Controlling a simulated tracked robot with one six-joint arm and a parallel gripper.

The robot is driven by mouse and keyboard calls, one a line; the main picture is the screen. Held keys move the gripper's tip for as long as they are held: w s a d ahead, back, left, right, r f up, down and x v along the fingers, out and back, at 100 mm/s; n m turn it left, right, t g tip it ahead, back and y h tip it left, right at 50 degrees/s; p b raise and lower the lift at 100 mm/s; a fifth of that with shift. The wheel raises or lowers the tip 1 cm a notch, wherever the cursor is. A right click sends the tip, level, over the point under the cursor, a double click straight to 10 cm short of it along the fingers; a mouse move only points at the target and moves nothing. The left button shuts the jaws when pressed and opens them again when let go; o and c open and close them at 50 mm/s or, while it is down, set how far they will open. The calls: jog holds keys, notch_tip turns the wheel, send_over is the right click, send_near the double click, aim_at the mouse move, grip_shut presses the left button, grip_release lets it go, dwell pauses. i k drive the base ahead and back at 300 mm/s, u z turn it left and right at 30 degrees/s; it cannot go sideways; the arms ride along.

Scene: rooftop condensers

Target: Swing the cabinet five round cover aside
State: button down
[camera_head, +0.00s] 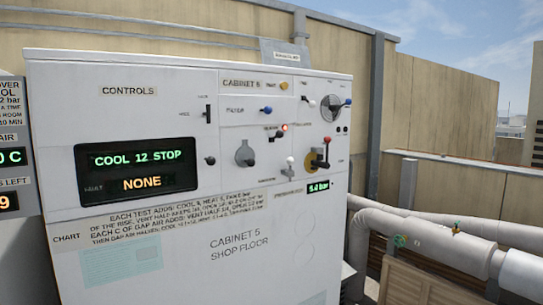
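Cabinet five (200,255) is a white box with a control face, lettered "CABINET 5 SHOP FLOOR". A grey round plate (244,154) sits mid-panel, with a small dark knob (250,162) at its lower right. It looks like a round cover, but I cannot tell for certain. I cannot tell what lies behind either disc. My gripper is not in view.
Near the discs are a red-tipped lever (326,140) over a yellow plate, a white-knobbed lever (290,161), and a lit red lamp (284,128). The display (138,170) reads "COOL 12 STOP" and "NONE". Thick pipes (430,232) run at the right.

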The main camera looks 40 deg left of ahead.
aim_at(244, 157)
jog(key=i, duration=2.1)
jog(key=z, duration=2.5)
jog(key=i, duration=0.1)
jog(key=u, duration=5.35)
